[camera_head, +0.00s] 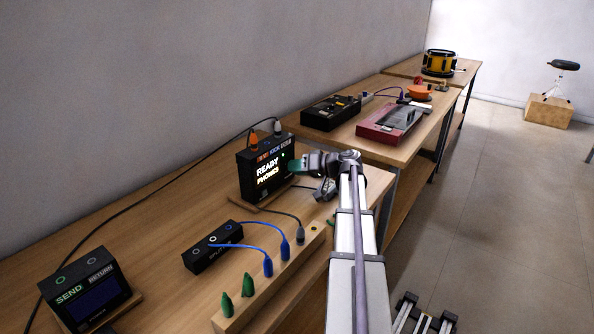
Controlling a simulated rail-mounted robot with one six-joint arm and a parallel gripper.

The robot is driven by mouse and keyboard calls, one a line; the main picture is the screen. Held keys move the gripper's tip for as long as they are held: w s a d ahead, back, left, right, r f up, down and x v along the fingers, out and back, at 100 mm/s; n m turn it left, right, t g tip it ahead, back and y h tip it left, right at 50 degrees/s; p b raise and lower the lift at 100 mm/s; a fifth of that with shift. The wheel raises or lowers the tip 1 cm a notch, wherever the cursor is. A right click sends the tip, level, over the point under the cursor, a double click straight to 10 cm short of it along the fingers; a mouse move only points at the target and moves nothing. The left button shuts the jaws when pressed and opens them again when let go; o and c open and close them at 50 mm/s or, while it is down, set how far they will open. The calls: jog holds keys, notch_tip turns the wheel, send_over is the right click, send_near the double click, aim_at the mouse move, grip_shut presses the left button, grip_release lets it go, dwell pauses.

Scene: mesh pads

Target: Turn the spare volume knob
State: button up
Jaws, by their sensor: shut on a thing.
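A black box (255,185) with a lit screen reading "READY PHONES" stands on the near wooden bench. My gripper (297,167) is at the right side of this box, level with its screen. Its jaws are shut on a small teal-green piece at the box's front right, which I take to be the volume knob. The fingers and the arm hide most of it, so I cannot tell its angle. A small green light shows on the box above the jaws.
Left front is a SEND/RETURN box (88,290). A black splitter box (212,246) with blue cables lies mid-bench. A wooden rack (240,311) holds green and blue plugs. A black cable runs along the wall. A red device (388,127) and drum (438,63) stand farther back.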

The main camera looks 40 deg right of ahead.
jog(key=shift+m+y, duration=0.3)
jog(key=shift+m, duration=0.1)
dwell(0.3)
jog(key=o, duration=0.9)
jog(key=shift+o, duration=0.2)
jog(key=p+v, duration=0.2)
jog(key=v, duration=0.9)
